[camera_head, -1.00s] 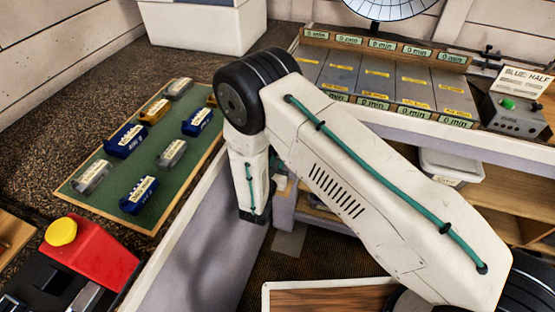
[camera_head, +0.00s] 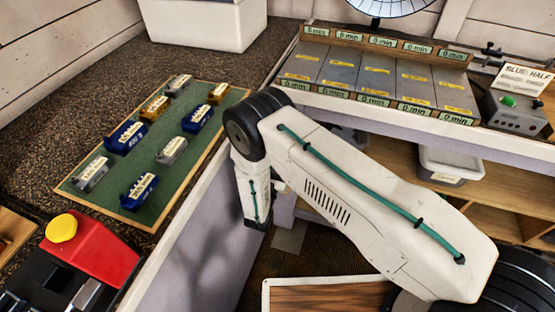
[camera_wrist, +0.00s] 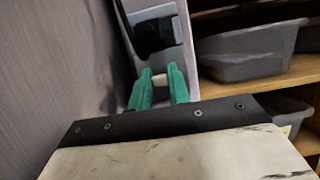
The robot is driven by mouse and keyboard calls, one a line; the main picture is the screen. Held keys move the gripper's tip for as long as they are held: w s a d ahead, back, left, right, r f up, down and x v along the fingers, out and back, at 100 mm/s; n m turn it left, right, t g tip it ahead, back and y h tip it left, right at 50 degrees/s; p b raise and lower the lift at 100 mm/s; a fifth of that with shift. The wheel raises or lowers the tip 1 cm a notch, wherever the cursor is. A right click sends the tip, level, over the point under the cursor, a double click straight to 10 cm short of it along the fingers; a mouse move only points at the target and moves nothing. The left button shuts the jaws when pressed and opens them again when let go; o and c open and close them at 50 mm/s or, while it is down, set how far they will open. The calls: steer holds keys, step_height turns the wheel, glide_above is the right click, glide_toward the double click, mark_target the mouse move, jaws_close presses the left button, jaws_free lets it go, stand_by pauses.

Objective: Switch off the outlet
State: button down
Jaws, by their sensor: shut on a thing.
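No part is clearly readable as the outlet. In the wrist view, a grey-white panel with a dark, glossy inset (camera_wrist: 155,32) stands just beyond my fingertips; I cannot tell whether it is the outlet. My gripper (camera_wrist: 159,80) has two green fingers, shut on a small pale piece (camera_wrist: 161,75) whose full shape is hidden. I cannot tell whether this piece is joined to the panel. In the head view my arm reaches down beside the table's side, and the fingers are hidden there.
A purple-grey wall (camera_wrist: 50,70) is close on the left in the wrist view. A grey bin (camera_wrist: 245,52) sits on a wooden shelf (camera_wrist: 265,90) at right. Above, a green board (camera_head: 150,187) holds several labelled blocks, near a red box with yellow button (camera_head: 61,228).

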steer(key=c, duration=1.3)
jaws_free()
steer(key=v, duration=0.7)
steer(key=shift+s+a+f, duration=0.15)
steer(key=shift+s, duration=0.2)
